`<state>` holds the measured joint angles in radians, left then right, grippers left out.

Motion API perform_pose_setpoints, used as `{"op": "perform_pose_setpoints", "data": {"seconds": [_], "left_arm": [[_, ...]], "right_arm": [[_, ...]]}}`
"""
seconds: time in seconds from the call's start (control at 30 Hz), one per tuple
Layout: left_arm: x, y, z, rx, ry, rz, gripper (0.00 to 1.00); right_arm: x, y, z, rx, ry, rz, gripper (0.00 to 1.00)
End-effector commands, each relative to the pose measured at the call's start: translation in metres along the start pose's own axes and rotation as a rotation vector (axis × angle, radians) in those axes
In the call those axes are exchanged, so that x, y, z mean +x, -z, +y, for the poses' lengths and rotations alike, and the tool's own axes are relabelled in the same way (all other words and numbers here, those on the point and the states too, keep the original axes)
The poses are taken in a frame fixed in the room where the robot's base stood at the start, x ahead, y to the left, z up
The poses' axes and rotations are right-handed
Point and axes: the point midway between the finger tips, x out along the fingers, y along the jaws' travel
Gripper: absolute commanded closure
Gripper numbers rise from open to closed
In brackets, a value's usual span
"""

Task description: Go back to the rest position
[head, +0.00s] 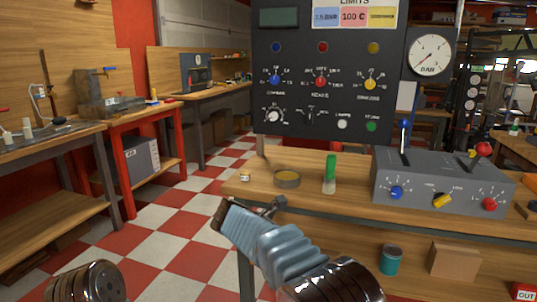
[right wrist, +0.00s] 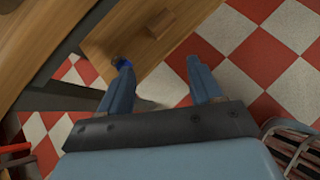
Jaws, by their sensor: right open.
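My right gripper (right wrist: 158,62) is open in the right wrist view. Its two blue fingers stand wide apart with nothing held between them. They point down over the checkered floor and a wooden shelf edge. Only a metal part of my left arm shows at the bottom left of the head view. My left gripper is out of the picture.
The wooden bench (head: 330,202) holds a round tin (head: 287,179), a green-topped bottle (head: 330,175) and a grey control box (head: 440,185). Below it are a teal jar (head: 391,261) and a cardboard box (head: 455,259). The checkered floor (head: 165,225) to the left is clear.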

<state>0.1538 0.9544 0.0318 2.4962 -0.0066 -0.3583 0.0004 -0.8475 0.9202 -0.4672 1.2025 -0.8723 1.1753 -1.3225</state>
Motion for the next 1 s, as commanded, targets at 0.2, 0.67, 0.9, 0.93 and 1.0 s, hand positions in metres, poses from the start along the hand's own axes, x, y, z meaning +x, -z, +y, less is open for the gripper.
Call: {"op": "perform_pose_setpoints", "data": {"seconds": [0.2, 0.67, 0.9, 0.93, 1.0], "left_arm": [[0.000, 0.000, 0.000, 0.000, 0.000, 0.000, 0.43], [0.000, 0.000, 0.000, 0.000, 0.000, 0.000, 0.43], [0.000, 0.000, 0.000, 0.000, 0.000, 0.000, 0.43], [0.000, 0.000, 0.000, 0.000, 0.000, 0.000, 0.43], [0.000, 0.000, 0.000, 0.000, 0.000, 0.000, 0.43]], "right_arm": [[0.113, 0.113, -0.065, 0.250, 0.119, 0.350, 0.35], [0.142, 0.339, -0.292, 1.554, 0.919, 0.854, 0.35], [0.108, 0.359, -0.354, 2.080, 1.245, 0.719, 0.35], [0.107, 0.359, -0.356, 2.100, 1.256, 0.710, 0.35], [0.105, 0.359, -0.358, 2.123, 1.268, 0.700, 0.35]]}}
